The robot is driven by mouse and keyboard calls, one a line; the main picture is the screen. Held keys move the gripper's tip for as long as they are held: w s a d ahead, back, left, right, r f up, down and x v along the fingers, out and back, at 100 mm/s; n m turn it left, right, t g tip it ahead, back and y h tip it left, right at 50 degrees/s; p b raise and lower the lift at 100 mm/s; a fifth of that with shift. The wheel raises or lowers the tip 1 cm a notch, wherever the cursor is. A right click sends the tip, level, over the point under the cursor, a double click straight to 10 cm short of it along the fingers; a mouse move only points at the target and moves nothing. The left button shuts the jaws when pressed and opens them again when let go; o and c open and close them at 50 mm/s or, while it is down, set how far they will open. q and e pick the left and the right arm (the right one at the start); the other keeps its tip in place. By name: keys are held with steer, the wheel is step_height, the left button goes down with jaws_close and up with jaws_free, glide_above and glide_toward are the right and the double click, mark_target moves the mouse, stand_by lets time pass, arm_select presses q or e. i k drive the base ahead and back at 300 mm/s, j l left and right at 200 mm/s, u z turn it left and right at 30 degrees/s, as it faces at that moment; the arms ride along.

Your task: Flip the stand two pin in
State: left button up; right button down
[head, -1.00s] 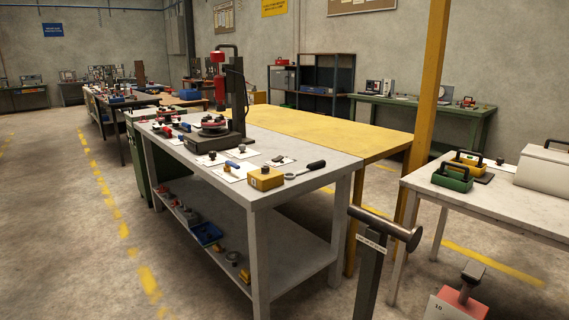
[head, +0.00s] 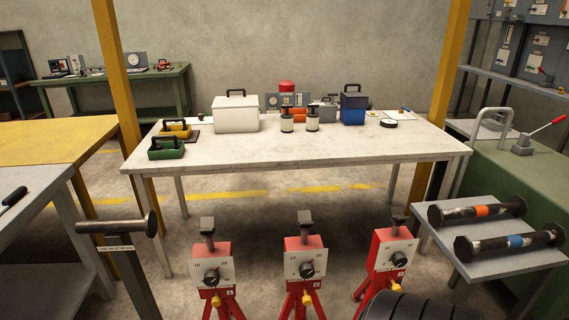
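Three red stands on tripod legs are in a row at the front of the head view: a left stand (head: 211,250), a middle stand (head: 297,244) and a right stand (head: 383,250). Each has a grey post head on top, a white dial plate with a black knob, and a yellow pin below. The middle stand's yellow pin (head: 307,298) sits low on its front; whether it is in or out is unclear. The left stand's pin (head: 216,299) and the right stand's pin (head: 396,286) also show. The stand numbers are too small to read surely. Neither gripper is in view.
Two flanged dark bars (head: 510,243) lie on a grey table at right. A post with a crossbar (head: 118,226) stands at left. A long white table (head: 290,155) stands behind.

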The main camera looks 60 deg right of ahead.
mark_target(307, 301)
steer(key=z, duration=1.95)
